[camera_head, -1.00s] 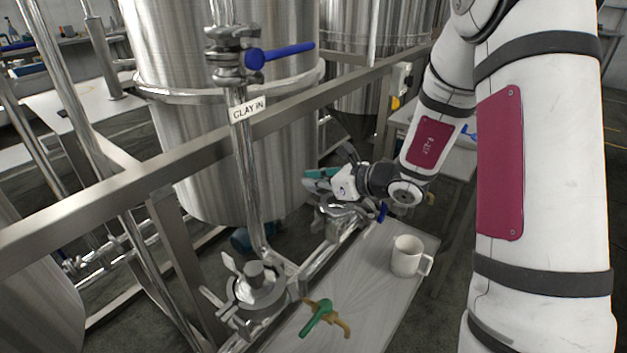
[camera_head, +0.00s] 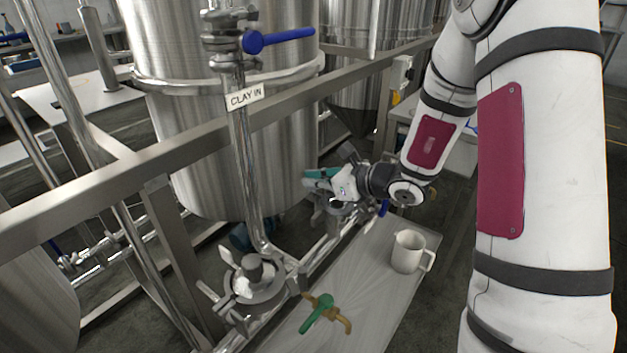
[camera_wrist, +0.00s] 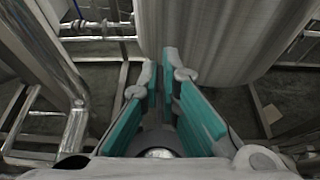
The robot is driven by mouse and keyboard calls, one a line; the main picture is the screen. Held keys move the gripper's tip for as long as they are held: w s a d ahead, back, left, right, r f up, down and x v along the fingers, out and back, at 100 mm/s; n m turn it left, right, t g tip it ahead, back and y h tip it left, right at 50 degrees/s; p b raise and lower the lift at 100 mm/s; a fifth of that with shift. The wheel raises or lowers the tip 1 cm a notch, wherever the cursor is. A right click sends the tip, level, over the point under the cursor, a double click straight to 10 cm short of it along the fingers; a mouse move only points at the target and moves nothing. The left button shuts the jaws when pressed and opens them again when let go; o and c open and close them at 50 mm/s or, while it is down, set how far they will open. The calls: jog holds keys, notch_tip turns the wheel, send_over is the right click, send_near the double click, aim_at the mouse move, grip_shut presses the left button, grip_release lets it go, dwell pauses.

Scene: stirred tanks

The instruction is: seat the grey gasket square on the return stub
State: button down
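My gripper (camera_head: 322,178) is at mid-picture in the head view, beside the big steel tank and just above a clamped pipe fitting (camera_head: 338,207). In the wrist view its two teal-padded fingers (camera_wrist: 161,66) are a little apart, with a narrow empty gap at the tips. A dark rounded shape with a shiny dome shows low between them; I cannot tell what it is. I cannot make out the grey gasket in either view. No label marks the return stub. A second clamped fitting (camera_head: 254,282) with a round top stands at the near end of the bench.
A steel rail (camera_head: 180,160) crosses in front of the tank (camera_head: 215,130). The CLAY IN pipe (camera_head: 245,180) rises left of my gripper.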

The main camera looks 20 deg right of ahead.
jog(key=shift+f, duration=0.15)
jog(key=c, duration=1.7)
grip_release()
notch_tip(320, 180, up, 5)
send_over(349, 208)
jog(key=shift+s+d+f, duration=0.15)
jog(key=shift+s+d, duration=0.2)
jog(key=shift+d, duration=0.1)
